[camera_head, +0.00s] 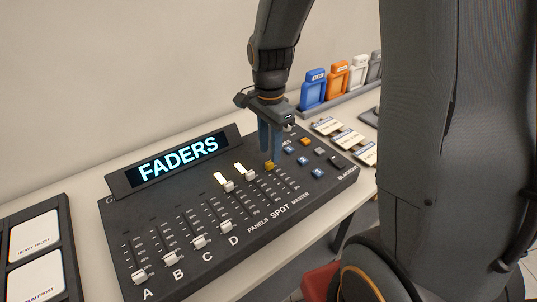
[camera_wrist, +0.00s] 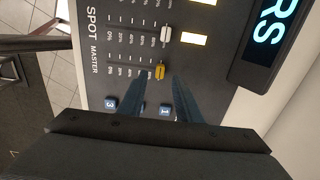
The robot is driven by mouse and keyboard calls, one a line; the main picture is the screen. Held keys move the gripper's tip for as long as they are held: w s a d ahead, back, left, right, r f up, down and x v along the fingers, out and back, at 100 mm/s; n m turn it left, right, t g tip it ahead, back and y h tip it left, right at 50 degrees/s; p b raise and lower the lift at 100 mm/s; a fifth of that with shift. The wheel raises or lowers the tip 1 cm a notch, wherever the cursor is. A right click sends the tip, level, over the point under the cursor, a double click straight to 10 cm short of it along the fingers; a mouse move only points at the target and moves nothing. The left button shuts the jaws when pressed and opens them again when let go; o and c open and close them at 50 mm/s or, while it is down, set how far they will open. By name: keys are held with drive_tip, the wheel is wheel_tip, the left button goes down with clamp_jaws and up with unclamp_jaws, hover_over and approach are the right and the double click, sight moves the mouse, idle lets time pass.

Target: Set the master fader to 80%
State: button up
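The master fader has a yellow cap (camera_head: 270,166) at the far, upper end of its slot, on the black lighting console (camera_head: 190,262). In the wrist view the yellow cap (camera_wrist: 160,71) stands beyond the high end of the printed percent marks, which are too small to read exactly. My gripper (camera_head: 271,158) points down over the console at this cap. In the wrist view my gripper's (camera_wrist: 159,79) two fingers are apart, with the cap between their tips and a gap visible on each side. Whether the tips reach down around the cap is unclear.
White caps of the panels and spot faders (camera_head: 228,186) sit close to the left of the yellow cap. Several white faders A to D (camera_head: 199,242) are lower left. Blue buttons (camera_head: 303,161) lie to the right. The FADERS display (camera_head: 178,158) stands behind.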

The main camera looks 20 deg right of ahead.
sight(270, 165)
drive_tip(key=shift+f+p, duration=0.35)
drive_tip(key=shift+f, duration=1.75)
clamp_jaws()
